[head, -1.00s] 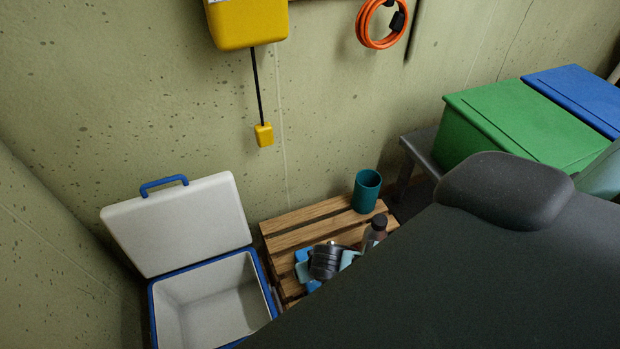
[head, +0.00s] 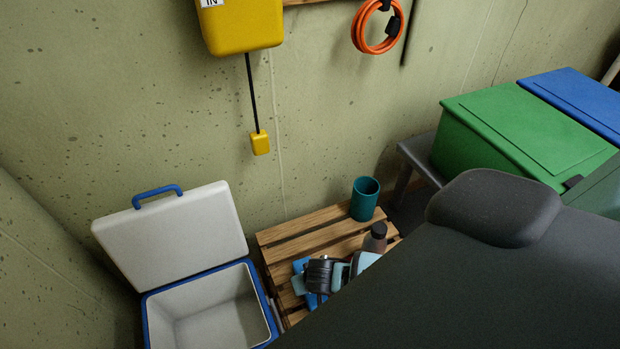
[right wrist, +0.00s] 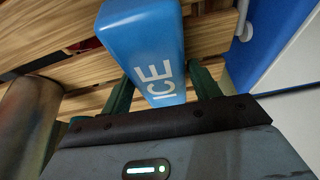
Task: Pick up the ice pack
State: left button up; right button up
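The ice pack (right wrist: 148,45) is a blue block with white "ICE" lettering. In the right wrist view it lies on the wooden slats between the two dark green fingers of my right gripper (right wrist: 162,88). The fingers look open, one on each side of the pack, and I cannot tell whether they touch it. In the head view the right gripper (head: 318,278) is over the slatted crate (head: 283,232). Blue bits of the ice pack (head: 300,265) show beside it, and the rest is hidden. My left gripper is not in view.
A cooler (head: 146,318) with its lid open stands left of the crate. Green (head: 525,130) and blue (head: 580,98) bins are at the right.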

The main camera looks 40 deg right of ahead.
jog(key=c, duration=0.7)
jog(key=shift+c, duration=0.8)
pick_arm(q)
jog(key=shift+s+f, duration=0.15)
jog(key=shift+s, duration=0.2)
pick_arm(e)
jog(key=shift+r, duration=0.1)
jog(key=shift+r, duration=0.5)
jog(key=p+v, duration=0.1)
jog(key=v, duration=0.2)
jog(key=shift+f, duration=0.1)
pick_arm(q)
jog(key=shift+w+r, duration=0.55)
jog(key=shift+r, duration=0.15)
pick_arm(e)
jog(key=s+a, duration=0.3)
jog(key=s, duration=0.3)
jog(key=s+a+r, duration=0.1)
jog(key=s+a, duration=0.1)
jog(key=s, duration=0.5)
jog(key=shift+s+a+r, duration=0.15)
jog(key=shift+s+a, duration=0.2)
jog(key=shift+a, duration=0.05)
